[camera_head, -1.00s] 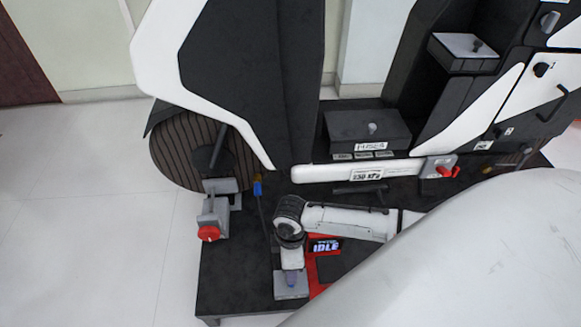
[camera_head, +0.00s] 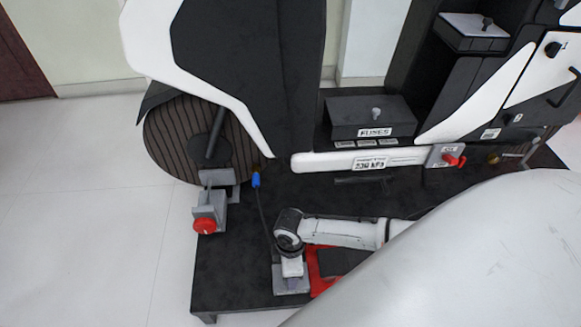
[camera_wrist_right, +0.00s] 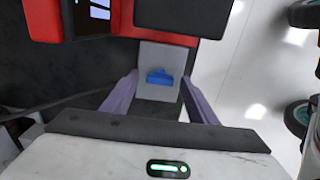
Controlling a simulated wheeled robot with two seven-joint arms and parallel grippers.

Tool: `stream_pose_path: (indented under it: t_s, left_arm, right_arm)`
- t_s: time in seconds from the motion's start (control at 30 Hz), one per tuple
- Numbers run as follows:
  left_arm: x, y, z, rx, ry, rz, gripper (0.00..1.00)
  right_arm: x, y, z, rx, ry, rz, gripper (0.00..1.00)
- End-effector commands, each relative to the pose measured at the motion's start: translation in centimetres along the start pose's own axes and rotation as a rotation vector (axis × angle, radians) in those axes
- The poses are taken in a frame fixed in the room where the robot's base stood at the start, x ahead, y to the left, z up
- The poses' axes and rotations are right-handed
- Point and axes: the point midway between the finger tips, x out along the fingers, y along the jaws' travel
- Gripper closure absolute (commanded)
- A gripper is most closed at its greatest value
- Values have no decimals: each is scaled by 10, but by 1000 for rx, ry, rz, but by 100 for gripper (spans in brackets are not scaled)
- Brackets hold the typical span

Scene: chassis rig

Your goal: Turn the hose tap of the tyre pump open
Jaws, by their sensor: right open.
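The tyre pump (camera_head: 318,284) is a red and black box low on the dark platform, partly covered by my right arm. A grey block (camera_head: 291,284) stands beside it at its left. In the right wrist view the hose tap (camera_wrist_right: 160,76) is a small blue handle on the grey block's face, lying roughly crosswise. My right gripper (camera_wrist_right: 159,82) is open, one finger on each side of the block and tap, not clamped on the handle. In the head view the right wrist points down over the block and hides the tap. My left gripper is not in view.
A dark hose with a blue end (camera_head: 256,180) stands near the striped wheel (camera_head: 175,140). A red knob (camera_head: 204,226) on a grey bracket is at the left, another red handle (camera_head: 453,160) at the right. A fuses box (camera_head: 370,118) sits behind. Floor is clear left.

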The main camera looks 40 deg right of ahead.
Motion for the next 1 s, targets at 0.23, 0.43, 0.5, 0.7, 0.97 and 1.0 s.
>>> stream_pose_path:
  t_s: [0.23, 0.43, 0.5, 0.7, 0.97, 1.0]
  left_arm:
    - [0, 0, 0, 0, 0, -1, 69]
    - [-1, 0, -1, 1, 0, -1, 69]
    - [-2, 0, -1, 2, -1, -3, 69]
    - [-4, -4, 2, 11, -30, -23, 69]
    - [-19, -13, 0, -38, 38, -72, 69]
    - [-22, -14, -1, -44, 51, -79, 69]
  right_arm:
    - [0, 0, 0, 0, 1, 0, 81]
    - [-1, 0, 0, 6, 1, 0, 88]
    - [-1, 0, 0, 16, 1, 0, 88]
    - [-4, 0, -1, 90, 2, -1, 88]
    - [-5, -2, -1, 292, 0, -4, 88]
    - [-5, -2, -1, 330, 1, -3, 88]
